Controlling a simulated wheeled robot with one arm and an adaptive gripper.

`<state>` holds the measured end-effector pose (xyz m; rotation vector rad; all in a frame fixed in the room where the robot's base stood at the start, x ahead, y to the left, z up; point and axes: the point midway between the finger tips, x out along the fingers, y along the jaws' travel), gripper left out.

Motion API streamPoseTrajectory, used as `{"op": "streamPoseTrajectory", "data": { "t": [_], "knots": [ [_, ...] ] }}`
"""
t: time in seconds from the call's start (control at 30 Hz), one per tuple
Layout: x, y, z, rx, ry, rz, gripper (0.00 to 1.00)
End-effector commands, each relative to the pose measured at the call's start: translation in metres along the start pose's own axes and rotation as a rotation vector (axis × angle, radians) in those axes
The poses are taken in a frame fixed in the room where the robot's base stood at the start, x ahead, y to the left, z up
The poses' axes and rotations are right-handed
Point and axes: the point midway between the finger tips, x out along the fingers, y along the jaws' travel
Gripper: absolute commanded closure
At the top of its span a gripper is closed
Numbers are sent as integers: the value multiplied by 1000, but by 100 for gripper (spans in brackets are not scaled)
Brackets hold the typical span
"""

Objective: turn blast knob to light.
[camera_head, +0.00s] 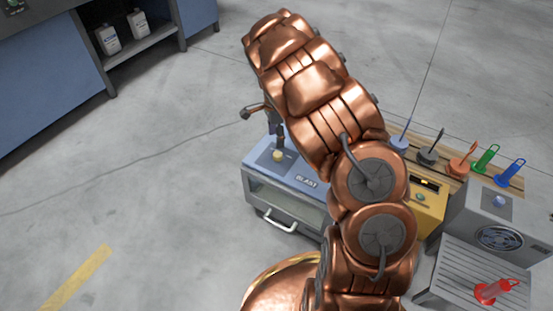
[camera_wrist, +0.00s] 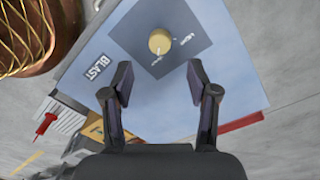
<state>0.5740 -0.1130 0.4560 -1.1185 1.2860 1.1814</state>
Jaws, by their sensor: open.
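The blast unit (camera_head: 300,190) is a blue-grey box with a glass front and a silver handle, labelled BLAST. Its blast knob (camera_wrist: 160,41) is round and yellow and sits on a dark square panel on the top face; it also shows in the camera_head view (camera_head: 278,155). White markings lie beside the knob in the wrist view, one at upper right and one below; the small text is hard to read. My gripper (camera_wrist: 160,82) is open and empty, with its fingers pointing towards the knob and apart from it. In the camera_head view my arm hides part of the unit.
Right of the unit stand a yellow box (camera_head: 427,203) and a grey fan box (camera_head: 500,225). A grey slatted tray (camera_head: 455,270) holds a red tool (camera_head: 495,291). Several coloured tools stand on a wooden rack behind.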

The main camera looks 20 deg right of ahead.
Motion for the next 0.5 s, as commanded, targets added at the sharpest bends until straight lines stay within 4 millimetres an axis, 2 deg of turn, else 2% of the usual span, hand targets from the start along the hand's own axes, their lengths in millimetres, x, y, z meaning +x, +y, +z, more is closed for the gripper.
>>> {"op": "streamPoseTrajectory", "data": {
  "t": [0.27,0.5],
  "knots": [
    [21,0,0,4,-2,3,41],
    [56,0,0,5,-1,2,41]
  ]
}}
